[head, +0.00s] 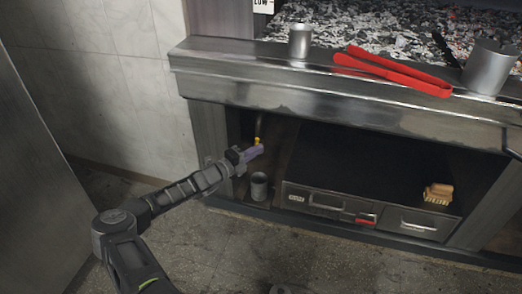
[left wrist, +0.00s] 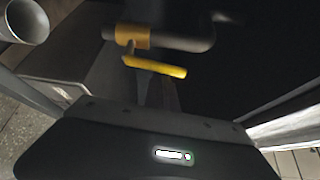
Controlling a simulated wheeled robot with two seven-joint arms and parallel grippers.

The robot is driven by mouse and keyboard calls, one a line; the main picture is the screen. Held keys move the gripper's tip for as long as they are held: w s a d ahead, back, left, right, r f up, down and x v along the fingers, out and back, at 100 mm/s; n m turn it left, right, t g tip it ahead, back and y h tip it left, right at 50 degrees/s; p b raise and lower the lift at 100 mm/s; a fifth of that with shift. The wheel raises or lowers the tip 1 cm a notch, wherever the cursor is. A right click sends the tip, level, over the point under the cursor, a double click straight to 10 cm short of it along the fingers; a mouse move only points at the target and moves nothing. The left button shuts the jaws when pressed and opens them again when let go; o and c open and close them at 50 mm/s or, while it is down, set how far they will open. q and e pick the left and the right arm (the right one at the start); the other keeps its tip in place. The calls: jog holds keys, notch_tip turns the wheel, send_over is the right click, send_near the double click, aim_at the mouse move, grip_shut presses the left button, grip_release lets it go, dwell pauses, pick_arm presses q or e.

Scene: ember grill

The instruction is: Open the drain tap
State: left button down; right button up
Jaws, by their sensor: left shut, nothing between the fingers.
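The drain tap (head: 258,140) is a small yellow fitting on a pipe in the left bay under the grill. In the left wrist view its yellow lever (left wrist: 157,67) lies roughly along the dark pipe (left wrist: 185,42), slightly tilted, just below the brass-coloured tap body (left wrist: 132,36). My left gripper (head: 257,151) reaches into the bay, shut and empty, with its tip close to the tap. I cannot tell whether it touches the lever. The fingers are dark and hard to make out in the left wrist view. My right gripper is not in view.
A metal cup (head: 259,186) stands on the bay floor below the tap. Drawers (head: 326,203) and a brush (head: 438,193) are to the right. The floor at left is clear.

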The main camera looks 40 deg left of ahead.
pick_arm(q)
jog(key=shift+s+a+n+t, duration=0.15)
jog(key=shift+a+n+t, duration=0.25)
jog(key=shift+n, duration=0.3)
